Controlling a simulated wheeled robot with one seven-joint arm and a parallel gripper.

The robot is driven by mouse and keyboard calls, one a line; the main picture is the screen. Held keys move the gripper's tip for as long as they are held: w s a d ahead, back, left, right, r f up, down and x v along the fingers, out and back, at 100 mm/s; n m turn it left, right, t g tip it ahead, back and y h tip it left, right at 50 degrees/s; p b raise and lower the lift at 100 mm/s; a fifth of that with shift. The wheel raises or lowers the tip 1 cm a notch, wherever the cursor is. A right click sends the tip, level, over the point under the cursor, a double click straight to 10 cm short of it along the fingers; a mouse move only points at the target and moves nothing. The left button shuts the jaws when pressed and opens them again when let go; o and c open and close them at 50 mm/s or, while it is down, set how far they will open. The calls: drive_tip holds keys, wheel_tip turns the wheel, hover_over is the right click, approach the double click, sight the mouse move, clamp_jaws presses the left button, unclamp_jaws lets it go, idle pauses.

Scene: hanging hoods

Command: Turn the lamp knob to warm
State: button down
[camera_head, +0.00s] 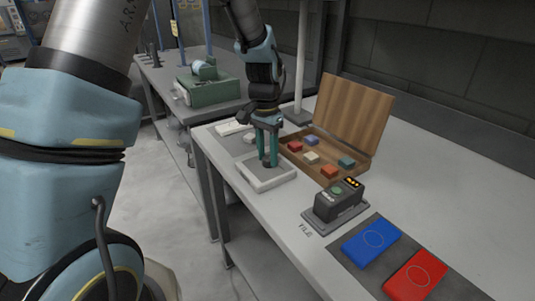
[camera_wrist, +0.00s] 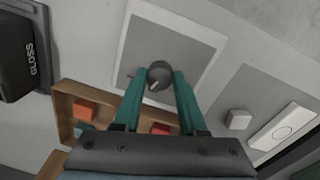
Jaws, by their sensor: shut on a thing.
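The knob (camera_wrist: 160,72) is dark grey and round, with a short pale pointer mark on its face, toward the lower left in the wrist view. It sits on a grey panel with a white frame (camera_head: 262,186), which also shows in the wrist view (camera_wrist: 130,45). My gripper (camera_head: 267,162) reaches down over this panel. In the wrist view its two teal fingers (camera_wrist: 160,79) are shut on the knob, one on each side. In the head view the fingers mostly hide the knob. No warm marking is legible on the panel.
An open wooden box (camera_head: 362,154) with several coloured blocks stands behind the panel. A dark device (camera_head: 338,204) is to its right, then blue (camera_head: 371,241) and red (camera_head: 415,277) pads. A white switch plate (camera_wrist: 283,127) and small white block (camera_wrist: 238,119) lie nearby.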

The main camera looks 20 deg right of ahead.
sight(267, 156)
drive_tip(key=m, duration=0.3)
drive_tip(key=shift+r+m+p, duration=0.1)
drive_tip(key=shift+m+p, duration=0.2)
drive_tip(key=shift+p, duration=0.05)
drive_tip(key=shift+d+m+p, duration=0.1)
drive_tip(key=shift+m+p, duration=0.4)
drive_tip(key=shift+m, duration=1.3)
drive_tip(key=shift+c, duration=2.3)
unclamp_jaws()
wheel_tip(267, 156, up, 11)
drive_tip(key=b, duration=0.2)
drive_tip(key=shift+w+f, duration=0.2)
drive_tip(key=shift+w, duration=0.1)
